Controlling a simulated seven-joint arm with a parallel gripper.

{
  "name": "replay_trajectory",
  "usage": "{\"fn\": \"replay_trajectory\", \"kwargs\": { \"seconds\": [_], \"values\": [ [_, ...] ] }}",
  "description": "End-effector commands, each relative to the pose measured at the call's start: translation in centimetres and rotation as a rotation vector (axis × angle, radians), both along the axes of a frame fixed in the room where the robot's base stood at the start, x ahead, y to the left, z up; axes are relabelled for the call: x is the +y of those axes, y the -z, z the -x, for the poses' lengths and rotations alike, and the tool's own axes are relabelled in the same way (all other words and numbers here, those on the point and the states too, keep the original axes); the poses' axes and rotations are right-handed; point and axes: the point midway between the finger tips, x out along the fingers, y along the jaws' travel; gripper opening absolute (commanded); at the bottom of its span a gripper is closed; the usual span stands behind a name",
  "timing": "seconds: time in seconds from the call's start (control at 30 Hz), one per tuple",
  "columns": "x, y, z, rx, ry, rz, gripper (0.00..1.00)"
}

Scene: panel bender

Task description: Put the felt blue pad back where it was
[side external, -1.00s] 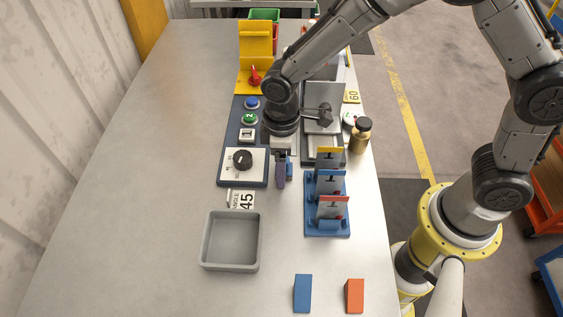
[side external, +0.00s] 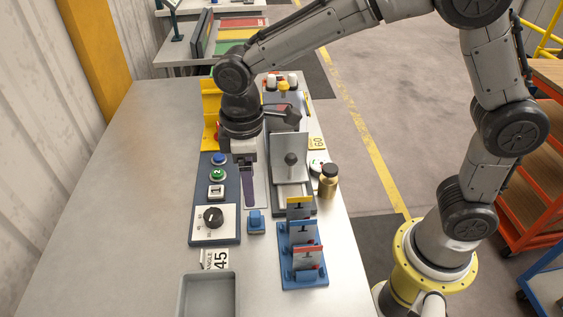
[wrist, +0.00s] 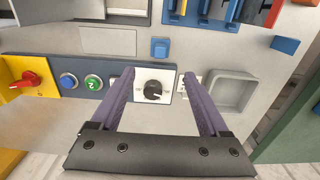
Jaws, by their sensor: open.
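A small blue pad (side external: 256,221) with a raised block on top lies on the bench, just right of the dark blue control panel (side external: 196,232). In the wrist view the blue pad (wrist: 160,48) shows beyond my fingertips, above the dial. I cannot make out a felt texture. My gripper (side external: 249,203) has purple fingers pointing down; it is above the bench on the far side of the pad. In the wrist view my gripper (wrist: 158,76) has its fingers wide apart with nothing between them. The pad is apart from the fingers.
A black dial (side external: 213,218) and several buttons sit on the panel. A blue rack (side external: 304,282) holds upright plates right of the pad. A grey tray (side external: 182,297) stands nearer, and a gold weight (side external: 328,180) stands at the right. The left of the bench is clear.

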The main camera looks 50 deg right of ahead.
Motion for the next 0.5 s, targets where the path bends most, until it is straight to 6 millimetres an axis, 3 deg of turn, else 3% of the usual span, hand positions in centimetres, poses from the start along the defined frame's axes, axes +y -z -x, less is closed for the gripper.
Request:
{"fn": "replay_trajectory", "kwargs": {
  "seconds": [0.13, 0.23, 0.37, 0.5],
  "values": [
    [-0.2, -0.3, 0.0, -0.004, 0.006, -0.003, 0.79],
    [-1.5, -1.6, 0.5, -0.030, 0.045, -0.015, 0.79],
    [-5.3, -4.9, 2.5, -0.101, 0.167, -0.049, 0.79],
    [-10.2, -8.2, 6.4, -0.205, 0.346, -0.095, 0.79]
  ]
}}
